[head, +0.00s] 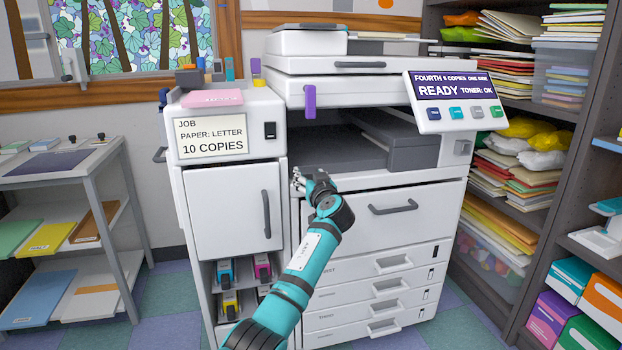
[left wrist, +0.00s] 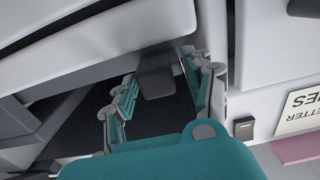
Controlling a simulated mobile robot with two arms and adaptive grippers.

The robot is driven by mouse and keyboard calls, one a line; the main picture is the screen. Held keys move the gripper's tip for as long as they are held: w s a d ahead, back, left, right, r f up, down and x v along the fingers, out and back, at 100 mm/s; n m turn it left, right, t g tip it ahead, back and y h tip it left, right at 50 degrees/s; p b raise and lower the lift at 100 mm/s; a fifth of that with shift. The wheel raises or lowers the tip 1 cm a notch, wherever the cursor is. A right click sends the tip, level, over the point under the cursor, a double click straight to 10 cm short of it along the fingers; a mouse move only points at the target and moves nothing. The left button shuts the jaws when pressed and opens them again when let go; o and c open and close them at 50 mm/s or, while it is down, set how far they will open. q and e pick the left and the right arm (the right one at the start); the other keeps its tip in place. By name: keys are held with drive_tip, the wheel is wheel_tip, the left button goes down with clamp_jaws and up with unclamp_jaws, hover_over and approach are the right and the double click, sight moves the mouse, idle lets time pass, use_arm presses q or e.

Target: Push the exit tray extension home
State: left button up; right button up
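The copier's open exit bay (head: 335,148) has a dark floor and a raised grey block (head: 400,140) on its right. My left gripper (head: 303,178) is at the bay's front left edge, with its arm reaching up from below. In the left wrist view my left gripper (left wrist: 160,70) has its two teal fingers spread apart. A dark grey tab (left wrist: 155,78), perhaps the end of the exit tray extension, shows between them. I cannot tell whether the fingers touch it. In the head view the gripper hides that spot. My right gripper is not in view.
A purple lever (head: 310,101) hangs above the bay's left side. A display panel (head: 450,100) reading READY juts out at the upper right. A white cabinet (head: 230,210) with a job sign stands left of the bay. Paper drawers (head: 375,290) lie below.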

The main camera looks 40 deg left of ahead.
use_arm(q)
drive_tip(key=v, duration=1.2)
